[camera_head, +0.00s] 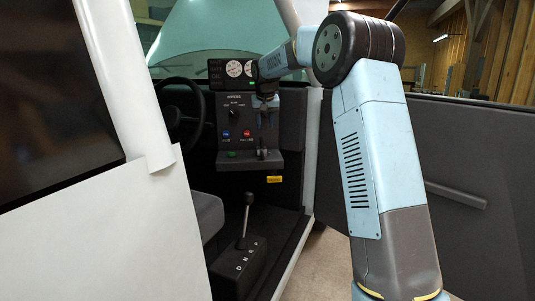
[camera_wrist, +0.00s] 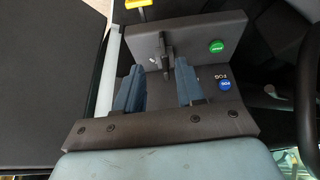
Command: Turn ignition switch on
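A dark upright lever or key, which looks like the ignition switch (camera_head: 262,153), stands on the lower ledge of the dashboard panel. In the wrist view, this dark switch (camera_wrist: 168,46) stands beyond the fingertips, nearer the right finger. No label for it can be read. My gripper (camera_head: 265,122) points down in front of the panel, above the switch. In the wrist view, my gripper (camera_wrist: 159,68) has its two blue fingers well apart with nothing between them. The switch appears apart from the fingers, though contact is hard to judge.
A green button (camera_wrist: 217,46) and a blue fog button (camera_wrist: 224,84) lie to the right in the wrist view. A red button (camera_head: 246,133) is on the panel. The steering wheel (camera_head: 182,108) stands left, the gear lever (camera_head: 245,215) below, and the open door (camera_head: 460,180) right.

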